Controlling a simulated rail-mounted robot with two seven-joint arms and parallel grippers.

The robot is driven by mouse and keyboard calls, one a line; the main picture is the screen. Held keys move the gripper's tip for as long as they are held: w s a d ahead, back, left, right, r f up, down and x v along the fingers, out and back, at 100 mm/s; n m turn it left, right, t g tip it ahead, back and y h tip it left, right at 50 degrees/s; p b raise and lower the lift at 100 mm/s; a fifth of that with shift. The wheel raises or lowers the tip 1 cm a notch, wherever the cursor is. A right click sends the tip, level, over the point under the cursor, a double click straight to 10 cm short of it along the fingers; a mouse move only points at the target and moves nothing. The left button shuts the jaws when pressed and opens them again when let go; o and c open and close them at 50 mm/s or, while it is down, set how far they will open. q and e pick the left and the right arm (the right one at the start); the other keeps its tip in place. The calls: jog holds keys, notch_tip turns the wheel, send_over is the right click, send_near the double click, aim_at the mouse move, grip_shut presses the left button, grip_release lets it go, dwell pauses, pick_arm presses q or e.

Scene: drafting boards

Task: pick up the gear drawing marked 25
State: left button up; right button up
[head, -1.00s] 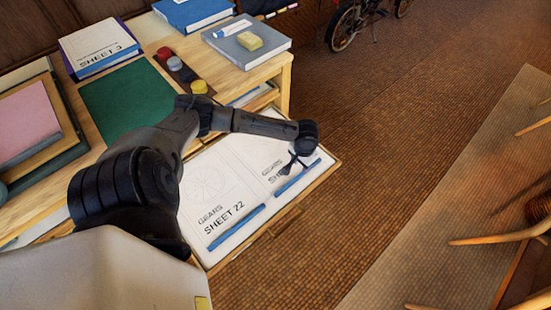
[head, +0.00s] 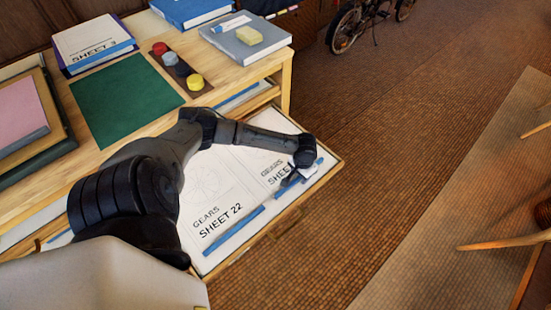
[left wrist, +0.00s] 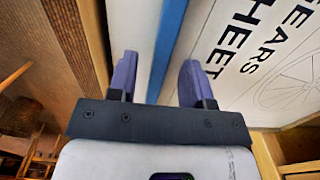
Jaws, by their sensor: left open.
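Two gear drawings lie side by side in an open drawer in the head view. The left one (head: 213,175) reads "GEARS SHEET 22" and has a blue strip along its front edge. The right one (head: 262,160) reads "GEARS SHEET", but its number is hidden by my left gripper (head: 290,180). In the left wrist view this gripper (left wrist: 158,78) is open, its two purple fingers on either side of a blue strip (left wrist: 168,45). "GEARS SHEET" shows on the drawing (left wrist: 235,60) beside it, with the number out of view. I cannot tell if the fingers touch anything. My right gripper is out of view.
The drawer's front rim (head: 300,199) borders open brick floor.

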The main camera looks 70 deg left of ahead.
pick_arm(q)
jog(key=shift+f, duration=0.25)
grip_shut()
jog(key=shift+r, duration=0.1)
dwell(0.4)
